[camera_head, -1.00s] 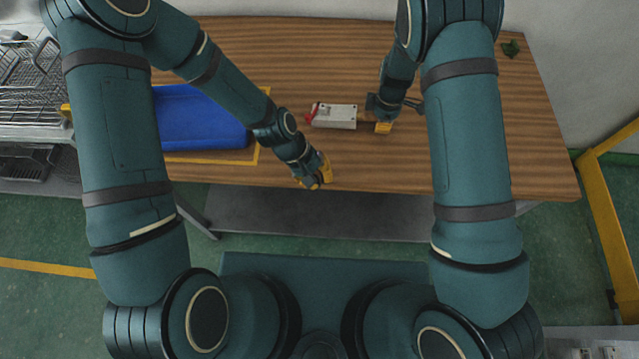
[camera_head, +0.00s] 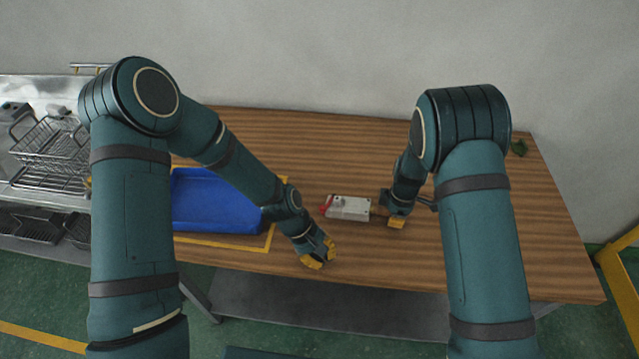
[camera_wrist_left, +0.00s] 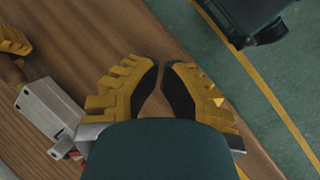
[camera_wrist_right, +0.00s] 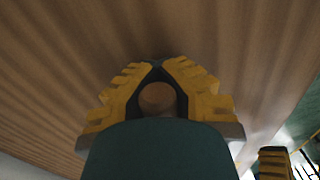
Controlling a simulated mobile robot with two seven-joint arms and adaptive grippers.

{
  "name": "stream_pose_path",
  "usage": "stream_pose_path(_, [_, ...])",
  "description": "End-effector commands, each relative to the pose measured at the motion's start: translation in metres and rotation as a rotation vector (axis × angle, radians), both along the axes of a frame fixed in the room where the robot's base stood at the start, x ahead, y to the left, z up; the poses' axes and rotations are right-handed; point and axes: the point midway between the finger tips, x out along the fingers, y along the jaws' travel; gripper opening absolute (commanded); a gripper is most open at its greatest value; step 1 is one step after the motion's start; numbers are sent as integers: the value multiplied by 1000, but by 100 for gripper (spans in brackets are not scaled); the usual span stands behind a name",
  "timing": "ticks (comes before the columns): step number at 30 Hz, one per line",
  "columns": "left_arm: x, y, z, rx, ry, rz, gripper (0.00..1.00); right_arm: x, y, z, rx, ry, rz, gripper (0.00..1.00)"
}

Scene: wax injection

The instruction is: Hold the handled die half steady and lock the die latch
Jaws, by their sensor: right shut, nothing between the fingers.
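The light grey die (camera_head: 350,208) lies flat on the wooden table, with a red latch (camera_head: 323,209) at its left end. The left wrist view shows the die (camera_wrist_left: 48,112) at left, with red parts (camera_wrist_left: 76,155) partly hidden. My right gripper (camera_head: 396,223) is at the die's right end, where the handle is mostly hidden. In the right wrist view its fingertips (camera_wrist_right: 157,64) meet; a round brown end (camera_wrist_right: 157,98) shows in the gap behind them, not visibly gripped. My left gripper (camera_head: 320,256) is empty, slightly open, at the table's front edge, apart from the die.
A blue tray (camera_head: 210,228) lies on the left of the table inside a yellow outline. Wire baskets (camera_head: 50,150) stand on a metal counter farther left. A small green item (camera_head: 519,147) is at the back right. The table right of my right arm is clear.

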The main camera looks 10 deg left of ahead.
Motion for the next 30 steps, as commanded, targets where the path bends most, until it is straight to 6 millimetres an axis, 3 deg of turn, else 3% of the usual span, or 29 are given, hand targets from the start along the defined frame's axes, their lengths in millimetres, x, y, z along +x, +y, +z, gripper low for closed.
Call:
stream_pose_path(1, [24,13,7,17,19,82,0,0,0,0,0,-1,0,0])
stream_pose_path(6, [91,61,42,68,136,377,0,0,0,0,0,-1,0,0])
stream_pose_path(12, [138,109,86,101,246,644,0,0,0,0,0,-1,0,0])
stream_pose_path(16, [150,126,102,110,283,732,0,0,0,0,0,-1,0,0])
stream_pose_path(20, [153,128,102,114,300,761,0,0,0,0,0,-1,0,0])
stream_pose_path(30, [149,104,50,115,302,760,0,0,0,0,0,-1,0,0])
